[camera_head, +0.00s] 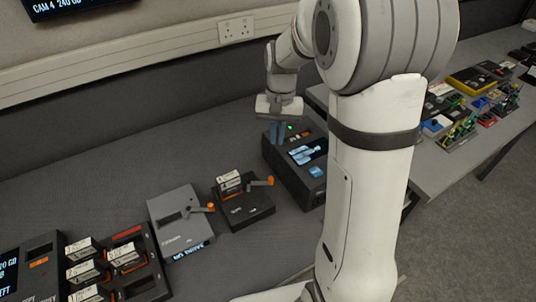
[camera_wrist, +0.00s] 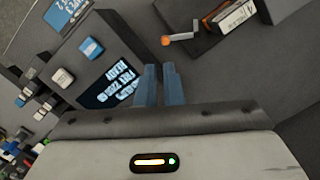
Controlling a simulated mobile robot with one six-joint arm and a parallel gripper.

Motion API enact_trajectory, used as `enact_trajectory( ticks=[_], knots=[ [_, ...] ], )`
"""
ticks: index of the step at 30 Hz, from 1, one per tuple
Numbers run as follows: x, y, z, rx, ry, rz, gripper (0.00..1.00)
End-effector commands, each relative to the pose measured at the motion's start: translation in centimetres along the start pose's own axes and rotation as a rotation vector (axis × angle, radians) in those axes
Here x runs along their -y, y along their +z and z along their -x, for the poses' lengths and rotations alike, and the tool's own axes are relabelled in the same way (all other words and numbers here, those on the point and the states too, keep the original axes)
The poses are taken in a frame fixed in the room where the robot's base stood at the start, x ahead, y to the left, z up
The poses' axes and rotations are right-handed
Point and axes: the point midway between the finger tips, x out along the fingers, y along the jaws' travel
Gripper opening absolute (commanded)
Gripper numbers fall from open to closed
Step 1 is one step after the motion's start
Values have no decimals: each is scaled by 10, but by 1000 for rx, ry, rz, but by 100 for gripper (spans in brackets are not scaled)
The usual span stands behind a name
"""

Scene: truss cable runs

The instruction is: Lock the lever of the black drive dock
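The black drive dock (camera_head: 252,216) sits on the grey bench, with a white-labelled drive (camera_head: 229,181) standing in it. Its lever has an orange knob (camera_head: 270,181) and sticks out to the right, toward the black box with a screen. In the wrist view the dock is at the top right, with the orange knob (camera_wrist: 165,41) and the drive (camera_wrist: 238,14). My gripper (camera_head: 277,129) is over the far end of the screen box, apart from the lever. Its blue fingers (camera_wrist: 160,68) are close together with nothing visible between them.
The black screen box (camera_head: 305,181) stands right of the dock; its screen (camera_wrist: 110,84) shows in the wrist view. A grey dock (camera_head: 178,232) with an orange-knobbed lever stands left. A rack of drives (camera_head: 140,258) is further left. Bench behind the docks is clear.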

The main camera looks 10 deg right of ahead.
Motion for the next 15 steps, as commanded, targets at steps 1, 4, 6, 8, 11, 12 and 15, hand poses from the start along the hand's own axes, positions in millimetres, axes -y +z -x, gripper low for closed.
enact_trajectory(
  ticks=[1,4,6,8,11,12,15],
  knots=[
    [2,-12,-10,25,2,-17,3],
    [5,-29,-26,63,5,-47,0],
    [6,-39,-36,83,7,-65,0],
    [7,-45,-43,97,9,-76,0],
    [8,-53,-52,115,11,-91,0],
    [9,-54,-54,119,12,-95,0],
    [9,-57,-56,124,12,-100,0]
  ],
)
